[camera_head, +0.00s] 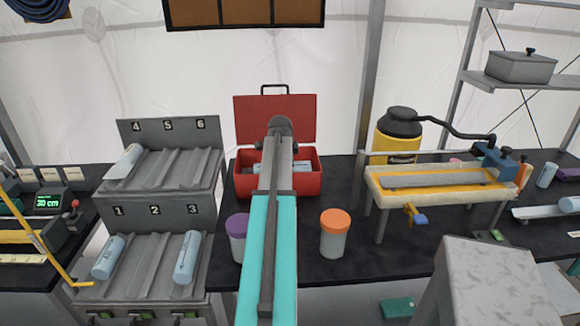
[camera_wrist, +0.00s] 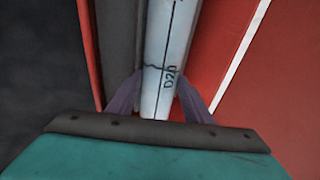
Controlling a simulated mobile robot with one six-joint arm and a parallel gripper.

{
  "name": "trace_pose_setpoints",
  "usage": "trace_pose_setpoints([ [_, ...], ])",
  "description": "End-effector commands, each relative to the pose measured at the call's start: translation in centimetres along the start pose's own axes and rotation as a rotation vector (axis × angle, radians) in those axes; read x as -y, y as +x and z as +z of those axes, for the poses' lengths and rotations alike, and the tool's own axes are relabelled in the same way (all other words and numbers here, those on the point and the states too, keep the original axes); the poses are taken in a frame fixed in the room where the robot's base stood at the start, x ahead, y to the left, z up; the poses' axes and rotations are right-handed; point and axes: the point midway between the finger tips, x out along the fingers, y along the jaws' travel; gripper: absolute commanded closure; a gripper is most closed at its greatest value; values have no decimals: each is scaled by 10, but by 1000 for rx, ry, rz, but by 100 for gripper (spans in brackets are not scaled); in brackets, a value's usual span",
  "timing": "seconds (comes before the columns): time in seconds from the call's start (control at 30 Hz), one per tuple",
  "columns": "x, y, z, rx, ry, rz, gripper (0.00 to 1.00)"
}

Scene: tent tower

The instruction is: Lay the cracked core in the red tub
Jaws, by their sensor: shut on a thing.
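The cracked core (camera_wrist: 168,45) is a pale blue cylinder with a black lengthwise line, a jagged dark line across it and the mark D20. My gripper (camera_wrist: 162,98) is shut on it, one purple-grey finger on each side. The red tub (camera_head: 307,184) is an open red box with its lid raised at the back. My arm reaches over its middle and hides part of the inside. Pale pieces show in the tub on both sides of my arm. In the wrist view red walls (camera_wrist: 225,50) flank the core. I cannot tell whether the core touches the tub's floor.
A purple-lidded jar (camera_head: 238,226) and an orange-lidded jar (camera_head: 334,235) stand in front of the tub. A grey numbered rack (camera_head: 148,215) with several pale cores is at left. A yellow-topped stand (camera_head: 440,182) is at right. Black bench top is free between jar and stand.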

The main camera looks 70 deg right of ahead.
Motion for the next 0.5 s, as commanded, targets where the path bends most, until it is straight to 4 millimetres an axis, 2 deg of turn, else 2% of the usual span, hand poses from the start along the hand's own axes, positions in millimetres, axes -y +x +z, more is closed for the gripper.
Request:
trace_pose_setpoints([
  [0.17,1,0,0,0,1,-3,100],
  [0.2,1,0,0,0,1,-3,51],
  [0.3,1,0,0,0,1,-2,34],
  [0.5,0,0,0,0,0,-1,32],
])
